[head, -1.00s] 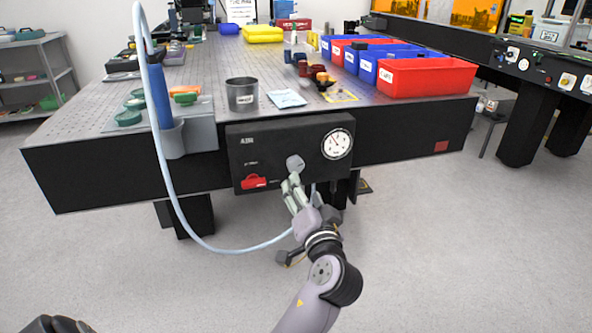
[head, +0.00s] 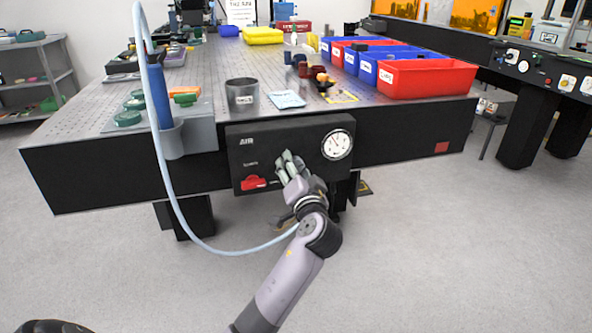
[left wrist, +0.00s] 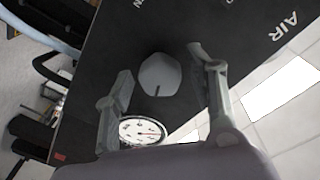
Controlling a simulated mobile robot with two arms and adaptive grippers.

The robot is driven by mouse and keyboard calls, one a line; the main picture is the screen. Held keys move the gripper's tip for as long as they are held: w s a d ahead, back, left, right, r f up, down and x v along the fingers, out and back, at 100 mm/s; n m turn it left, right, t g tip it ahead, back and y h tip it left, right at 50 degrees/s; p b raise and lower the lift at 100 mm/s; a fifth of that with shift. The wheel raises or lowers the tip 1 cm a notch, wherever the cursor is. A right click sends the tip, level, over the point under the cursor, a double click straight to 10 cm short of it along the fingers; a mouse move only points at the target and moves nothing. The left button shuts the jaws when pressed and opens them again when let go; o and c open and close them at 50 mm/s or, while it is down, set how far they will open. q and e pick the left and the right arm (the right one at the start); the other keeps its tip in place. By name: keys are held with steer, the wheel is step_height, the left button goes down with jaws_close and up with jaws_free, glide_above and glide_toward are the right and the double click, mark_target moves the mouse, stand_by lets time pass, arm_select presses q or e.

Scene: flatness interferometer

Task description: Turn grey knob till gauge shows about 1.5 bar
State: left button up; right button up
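The grey knob (left wrist: 160,75) sits on the black AIR panel (head: 240,168) and has a dark pointer line. My left gripper (left wrist: 163,85) is open, with one finger on each side of the knob and gaps showing between. In the head view my left gripper (head: 288,162) is in front of the panel and covers the knob. The round white pressure gauge (head: 337,145) is right of the gripper. My right gripper is not in view.
A red lever (head: 253,182) is at the panel's lower left. A pale blue hose (head: 172,190) loops down left of the panel and behind my left arm. The table (head: 90,175) edge is above the panel, with a metal cup (head: 242,92) and red bin (head: 428,78) on top.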

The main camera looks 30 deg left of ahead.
arm_select(q)
steer(key=c, duration=1)
steer(key=shift+m+p, duration=0.5)
steer(key=shift+p, duration=0.35)
steer(key=o, duration=1.2)
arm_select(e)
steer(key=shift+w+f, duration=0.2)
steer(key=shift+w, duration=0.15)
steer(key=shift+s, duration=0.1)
arm_select(q)
steer(key=shift+d, duration=0.15)
steer(key=v, duration=1.2)
steer(key=shift+r, duration=0.1)
